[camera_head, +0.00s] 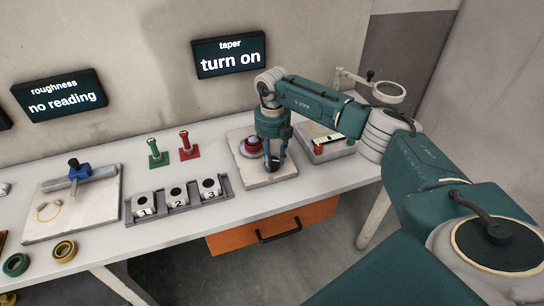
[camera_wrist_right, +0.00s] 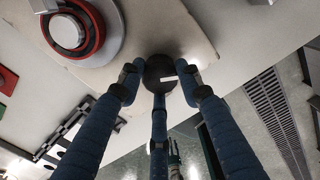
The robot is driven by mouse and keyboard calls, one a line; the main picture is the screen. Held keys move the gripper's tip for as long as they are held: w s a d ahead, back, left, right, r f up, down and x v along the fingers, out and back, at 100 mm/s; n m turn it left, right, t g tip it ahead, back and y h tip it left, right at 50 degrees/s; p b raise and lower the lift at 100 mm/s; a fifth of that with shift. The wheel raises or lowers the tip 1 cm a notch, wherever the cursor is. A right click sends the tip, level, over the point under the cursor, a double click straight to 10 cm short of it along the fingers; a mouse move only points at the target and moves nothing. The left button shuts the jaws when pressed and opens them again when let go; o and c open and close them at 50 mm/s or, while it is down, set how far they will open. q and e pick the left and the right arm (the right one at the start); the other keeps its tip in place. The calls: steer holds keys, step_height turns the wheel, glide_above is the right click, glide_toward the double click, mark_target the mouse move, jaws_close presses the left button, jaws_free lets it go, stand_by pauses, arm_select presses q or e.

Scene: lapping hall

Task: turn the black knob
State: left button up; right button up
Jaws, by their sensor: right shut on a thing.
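The black knob (camera_wrist_right: 159,70) is a round dark disc with a white mark, on the front part of a pale stone plate (camera_head: 262,178). In the right wrist view, the blue fingers of my right gripper (camera_wrist_right: 158,84) stand around the knob with their dark tips at its rim. In the head view my right gripper (camera_head: 273,158) points down over the plate and mostly hides the knob. My right gripper is shut on the knob. A screen headed "taper" (camera_head: 229,54) on the wall reads "turn on". My left gripper is not in view.
A red-ringed round part (camera_head: 251,146) sits beside the knob on the same plate. A grey block with red parts (camera_head: 325,142) is to the right. Green (camera_head: 155,153) and red (camera_head: 187,146) posts and a numbered rack (camera_head: 178,198) stand to the left. An orange drawer (camera_head: 270,232) is below.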

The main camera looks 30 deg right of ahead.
steer(key=m, duration=0.1)
steer(key=m+p, duration=0.1)
steer(key=m, duration=0.1)
steer(key=shift+s+f+m, duration=0.2)
steer(key=shift+s+m, duration=0.1)
steer(key=shift+s, duration=0.05)
steer(key=shift+c, duration=0.2)
steer(key=m, duration=0.1)
steer(key=m+p, duration=0.1)
steer(key=m, duration=0.1)
steer(key=shift+a+m, duration=0.25)
steer(key=shift+m, duration=0.05)
steer(key=m+p, duration=0.1)
steer(key=m, duration=0.3)
steer(key=shift+w+a+p, duration=0.1)
steer(key=shift+p, duration=0.2)
steer(key=shift+w+a+m+p, duration=0.1)
steer(key=shift+m+p, duration=0.35)
steer(key=shift+m, duration=0.85)
steer(key=o, duration=1)
steer(key=shift+o, duration=0.8)
steer(key=shift+w+a+r, duration=0.1)
steer(key=shift+w, duration=0.1)
